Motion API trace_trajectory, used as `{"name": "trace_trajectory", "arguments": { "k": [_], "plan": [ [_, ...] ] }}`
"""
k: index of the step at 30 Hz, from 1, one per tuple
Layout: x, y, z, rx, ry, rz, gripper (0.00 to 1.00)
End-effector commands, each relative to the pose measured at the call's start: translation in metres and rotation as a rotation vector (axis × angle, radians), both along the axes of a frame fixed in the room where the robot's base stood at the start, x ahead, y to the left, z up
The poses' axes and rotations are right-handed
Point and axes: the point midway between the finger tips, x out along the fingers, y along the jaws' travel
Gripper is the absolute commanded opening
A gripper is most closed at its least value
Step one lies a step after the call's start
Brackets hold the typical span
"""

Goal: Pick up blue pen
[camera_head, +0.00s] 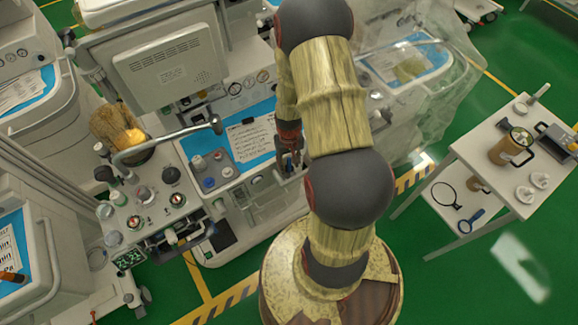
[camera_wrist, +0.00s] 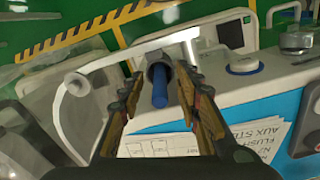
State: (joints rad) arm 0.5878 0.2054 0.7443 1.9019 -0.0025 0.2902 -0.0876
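The blue pen (camera_wrist: 160,92) shows in the wrist view as a short blue rod, its far end at a dark round holder or ring (camera_wrist: 157,70). My gripper (camera_wrist: 159,80) is open, with one finger on each side of the pen. Gaps show between the pen and both fingers, so it does not look gripped. In the head view my gripper (camera_head: 290,142) is over the front right of the middle cart, partly hidden by my arm.
The middle cart's blue worktop (camera_head: 258,112) bears a printed sheet (camera_head: 252,138) and a grey block with knobs (camera_head: 212,172). A monitor (camera_head: 172,68) and a bent metal pipe (camera_head: 165,138) rise at the left. A white side table (camera_head: 470,150) stands at right, with green floor between.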

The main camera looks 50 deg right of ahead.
Motion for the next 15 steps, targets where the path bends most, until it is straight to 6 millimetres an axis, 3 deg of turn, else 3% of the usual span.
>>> {"name": "trace_trajectory", "arguments": {
  "k": [3,15],
  "plan": [
    [0.0002,-0.0001,0.0008,0.000,0.000,0.000,0.33],
    [0.0001,-0.0002,0.0009,0.000,0.000,0.000,0.10]
  ]
}}
